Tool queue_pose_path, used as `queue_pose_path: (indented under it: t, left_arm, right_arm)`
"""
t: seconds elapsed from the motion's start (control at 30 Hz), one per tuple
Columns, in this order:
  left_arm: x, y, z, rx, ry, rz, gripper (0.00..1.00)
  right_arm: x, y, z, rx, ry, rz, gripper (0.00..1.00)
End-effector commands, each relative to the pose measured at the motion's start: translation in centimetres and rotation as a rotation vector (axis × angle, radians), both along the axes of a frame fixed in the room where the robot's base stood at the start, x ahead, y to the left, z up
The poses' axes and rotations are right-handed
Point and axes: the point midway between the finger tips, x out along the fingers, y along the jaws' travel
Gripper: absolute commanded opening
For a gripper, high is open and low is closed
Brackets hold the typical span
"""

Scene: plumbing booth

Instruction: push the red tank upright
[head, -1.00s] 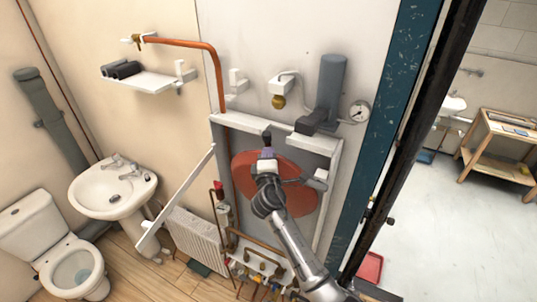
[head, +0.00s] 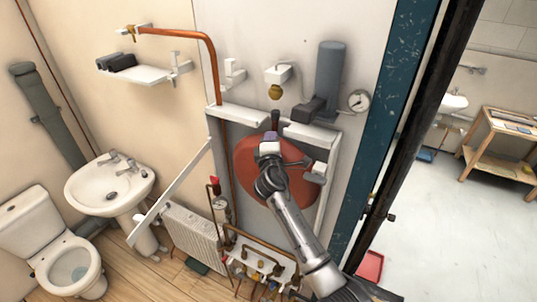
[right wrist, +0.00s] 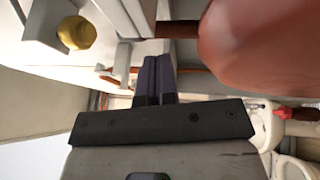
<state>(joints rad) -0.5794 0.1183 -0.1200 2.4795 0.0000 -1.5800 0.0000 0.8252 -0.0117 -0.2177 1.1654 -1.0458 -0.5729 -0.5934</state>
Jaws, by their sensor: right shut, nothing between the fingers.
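The red tank (head: 250,168) is a large rounded body inside the white-framed wall cabinet. My right arm crosses in front of it and hides its middle, so its exact tilt is hard to tell. My right gripper (head: 275,117) is shut and empty, with its tips at the cabinet's upper edge above the tank. In the right wrist view the dark purple fingers (right wrist: 157,66) are together, and the red tank (right wrist: 265,45) fills the upper right. A gap shows there between fingers and tank. My left gripper is not in view.
The cabinet's white frame (head: 235,113) surrounds the tank. Copper pipes (head: 262,247) and a radiator (head: 195,236) are below. A blue post (head: 392,110) stands to the right.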

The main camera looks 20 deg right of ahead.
Motion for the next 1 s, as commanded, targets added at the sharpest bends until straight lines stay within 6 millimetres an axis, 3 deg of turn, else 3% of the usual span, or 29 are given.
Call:
queue_pose_path:
  t: [0.2, 0.7, 1.0]
  left_arm:
    - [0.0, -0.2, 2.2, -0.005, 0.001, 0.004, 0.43]
    - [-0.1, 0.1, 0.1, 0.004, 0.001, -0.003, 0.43]
    - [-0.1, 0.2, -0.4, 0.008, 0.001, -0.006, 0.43]
  right_arm:
    - [-2.7, 2.8, 0.4, 0.001, 0.001, 0.019, 0.0]
    - [-10.1, 5.1, -0.2, 0.001, -0.001, 0.019, 0.0]
    - [-12.1, 5.7, 0.0, 0.001, 0.0, 0.017, 0.0]
